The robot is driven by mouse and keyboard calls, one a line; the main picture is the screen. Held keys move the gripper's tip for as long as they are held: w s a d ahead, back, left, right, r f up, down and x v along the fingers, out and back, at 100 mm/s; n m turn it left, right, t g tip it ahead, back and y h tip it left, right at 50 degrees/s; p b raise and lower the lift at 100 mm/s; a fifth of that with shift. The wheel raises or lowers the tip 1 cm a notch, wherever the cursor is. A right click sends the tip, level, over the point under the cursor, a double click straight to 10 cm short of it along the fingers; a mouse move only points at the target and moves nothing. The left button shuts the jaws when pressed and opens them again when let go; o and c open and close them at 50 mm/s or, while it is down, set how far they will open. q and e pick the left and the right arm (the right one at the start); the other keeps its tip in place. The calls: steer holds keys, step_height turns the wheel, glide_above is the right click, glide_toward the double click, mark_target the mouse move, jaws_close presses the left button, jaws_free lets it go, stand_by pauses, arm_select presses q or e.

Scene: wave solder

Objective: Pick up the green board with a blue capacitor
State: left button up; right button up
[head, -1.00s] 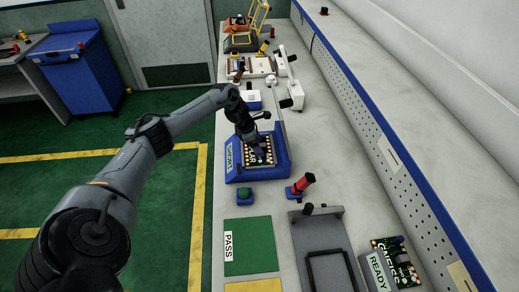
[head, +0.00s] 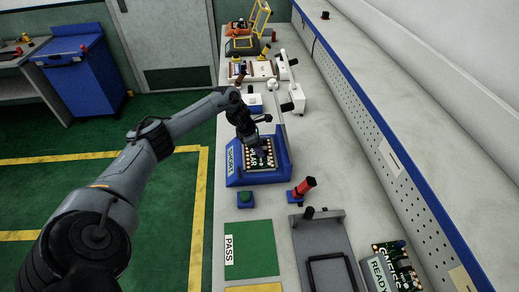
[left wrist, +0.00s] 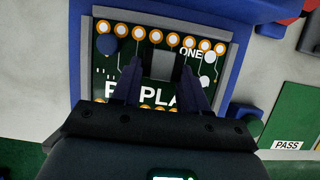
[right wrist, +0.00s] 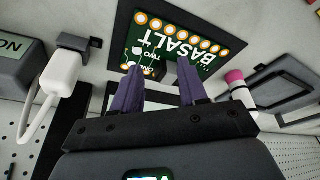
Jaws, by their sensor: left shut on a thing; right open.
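In the right wrist view, my right gripper (right wrist: 160,70) is open in front of another green board (right wrist: 185,35) marked BASALT, in a dark frame. The head view does not show the right gripper.
Another green board (head: 402,272) with a dark bluish round part lies behind the READY block (head: 377,274). A green PASS mat (head: 252,248), a grey fixture (head: 322,240), a green button (head: 245,199) and a red-handled post (head: 301,189) stand nearer. Machines line the bench's far end.

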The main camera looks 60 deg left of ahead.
steer(key=shift+r+p, duration=0.5)
arm_select(q)
step_height(320, 180, up, 18)
steer(key=p, duration=0.2)
steer(key=shift+p, duration=0.35)
arm_select(e)
step_height(320, 180, up, 3)
steer(key=shift+f, duration=0.15)
arm_select(q)
steer(key=shift+f, duration=0.15)
arm_select(e)
steer(key=shift+d, duration=0.1)
stand_by(0.4)
